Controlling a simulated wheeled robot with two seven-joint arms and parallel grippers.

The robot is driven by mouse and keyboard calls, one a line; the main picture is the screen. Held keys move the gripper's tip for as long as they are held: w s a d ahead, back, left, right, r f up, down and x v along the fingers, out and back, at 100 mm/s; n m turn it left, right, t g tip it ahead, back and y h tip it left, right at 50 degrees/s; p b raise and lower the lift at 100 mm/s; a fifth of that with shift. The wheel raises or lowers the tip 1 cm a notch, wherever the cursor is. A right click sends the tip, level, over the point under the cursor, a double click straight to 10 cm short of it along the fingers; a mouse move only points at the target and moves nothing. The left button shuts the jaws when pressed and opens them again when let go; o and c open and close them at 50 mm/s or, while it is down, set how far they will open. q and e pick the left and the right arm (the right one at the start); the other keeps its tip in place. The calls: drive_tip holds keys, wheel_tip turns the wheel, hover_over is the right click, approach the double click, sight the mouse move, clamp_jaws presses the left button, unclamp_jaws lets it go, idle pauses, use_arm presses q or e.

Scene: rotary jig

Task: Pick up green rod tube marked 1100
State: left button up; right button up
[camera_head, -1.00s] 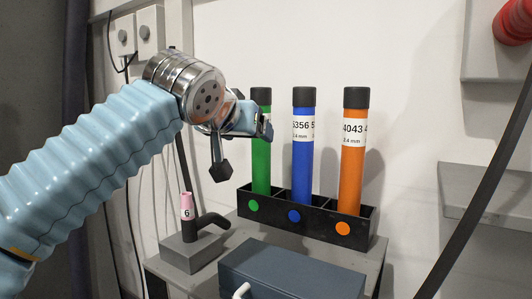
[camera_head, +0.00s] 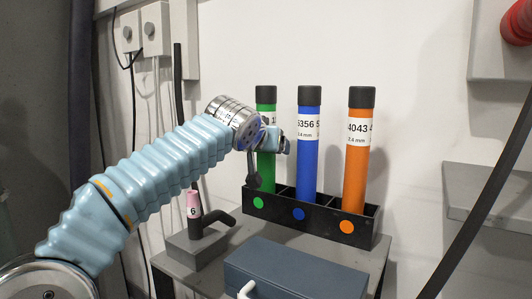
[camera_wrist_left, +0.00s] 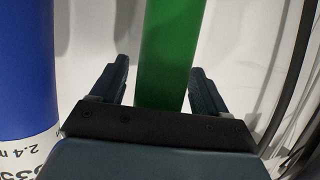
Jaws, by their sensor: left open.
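The green rod tube (camera_head: 266,178) with a black cap stands upright in the left compartment of a black rack (camera_head: 305,213). Its label is mostly hidden behind my gripper. My left gripper (camera_head: 279,140) is at the tube's upper part in the head view. In the left wrist view the green tube (camera_wrist_left: 170,50) passes between the two open fingers (camera_wrist_left: 157,85), with a gap visible on both sides. The blue tube (camera_head: 307,155), marked 5356, stands in the middle compartment, and its side shows in the left wrist view (camera_wrist_left: 26,70). My right gripper is not in view.
The orange tube (camera_head: 356,165), marked 4043, stands in the right compartment. A torch with a pink tip (camera_head: 193,203) sits on a grey block (camera_head: 196,247) to the left. A dark blue box (camera_head: 293,270) lies in front of the rack. A wall is close behind.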

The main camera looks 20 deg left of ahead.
use_arm(q)
drive_tip(key=shift+c, duration=0.2)
drive_tip(key=c, duration=1.2)
clamp_jaws()
drive_tip(key=shift+r, duration=0.15)
